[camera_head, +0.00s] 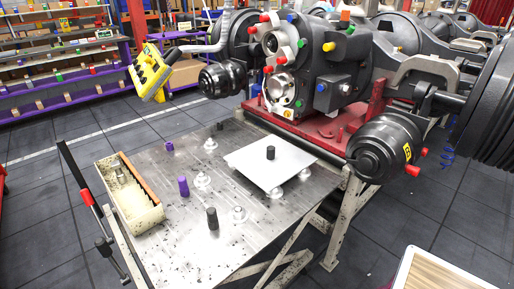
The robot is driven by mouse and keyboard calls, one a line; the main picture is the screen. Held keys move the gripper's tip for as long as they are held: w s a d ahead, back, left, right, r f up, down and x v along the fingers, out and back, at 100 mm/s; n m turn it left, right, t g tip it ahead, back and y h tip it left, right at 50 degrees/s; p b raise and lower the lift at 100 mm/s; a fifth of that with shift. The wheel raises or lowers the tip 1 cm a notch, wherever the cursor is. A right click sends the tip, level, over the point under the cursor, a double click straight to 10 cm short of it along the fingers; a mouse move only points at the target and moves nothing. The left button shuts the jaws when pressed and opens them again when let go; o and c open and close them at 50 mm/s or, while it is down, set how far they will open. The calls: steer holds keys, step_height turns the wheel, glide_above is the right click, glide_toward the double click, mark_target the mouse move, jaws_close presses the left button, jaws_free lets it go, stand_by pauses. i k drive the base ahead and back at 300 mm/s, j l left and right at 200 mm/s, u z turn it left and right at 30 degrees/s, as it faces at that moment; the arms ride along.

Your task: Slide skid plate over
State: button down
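A flat, light-grey square plate (255,168), which looks like the skid plate, sits on the metal work table (150,160), toward its right side. A short black knob or peg (270,152) stands up from the middle of the plate. Round silver feet (276,193) show at the plate's front edge, so it seems to rest slightly above the table top. My gripper is not in view, and nothing is seen touching the plate.
Black pegs (212,218), purple pegs (183,186) and silver discs stand on the table. A bin (152,218) lies along its left edge, beside a red-gripped lever (86,198). A large axle assembly (320,75) stands behind. A wood-topped surface (440,272) is at lower right.

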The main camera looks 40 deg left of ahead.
mark_target(270, 162)
steer(key=i+l+u, duration=0.1)
steer(key=u, duration=0.3)
steer(key=i+l+u, duration=0.1)
steer(key=u, duration=0.3)
steer(key=i+l+u, duration=0.1)
steer(key=u, duration=0.3)
steer(key=l+u, duration=0.25)
steer(key=u, duration=0.15)
steer(key=i+l+u, duration=0.1)
steer(key=u, duration=0.25)
steer(key=i+l+u, duration=0.1)
steer(key=l+u, duration=0.5)
steer(key=u, duration=0.15)
steer(key=i, duration=0.05)
